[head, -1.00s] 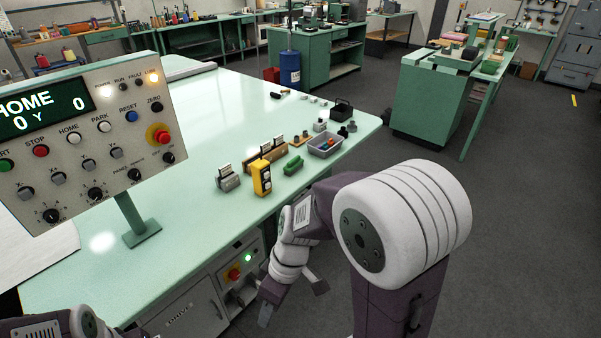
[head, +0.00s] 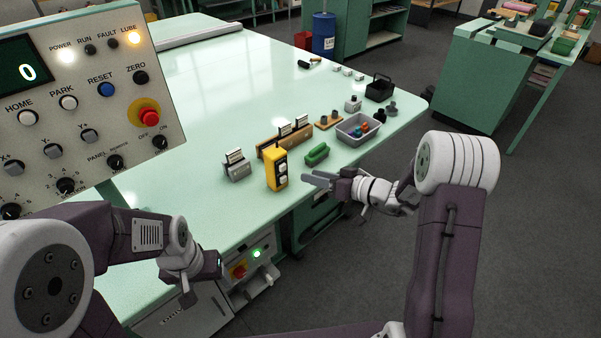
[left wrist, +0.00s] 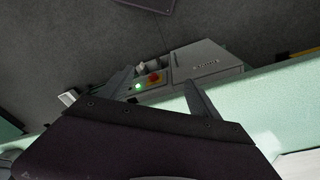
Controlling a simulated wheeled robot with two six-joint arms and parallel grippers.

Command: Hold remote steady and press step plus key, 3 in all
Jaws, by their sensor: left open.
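The yellow remote (head: 277,170) stands upright near the table's front edge, with pale keys on its face; their labels are too small to read. My right gripper (head: 317,181) is just right of the remote, pointing at it with a gap between them. Its fingers show nearly edge-on, so their opening is unclear. My left gripper (head: 203,284) is open and empty, low in front of the table, left of and below the remote. In the left wrist view, its fingers (left wrist: 158,92) are spread, and the remote is not seen there.
A control panel (head: 85,120) with buttons and a display stands at the left. Around the remote are a grey card holder (head: 236,170), a wooden rack (head: 270,148), a green block (head: 317,154) and a grey bin (head: 347,133). A drive cabinet (left wrist: 205,63) sits below the tabletop.

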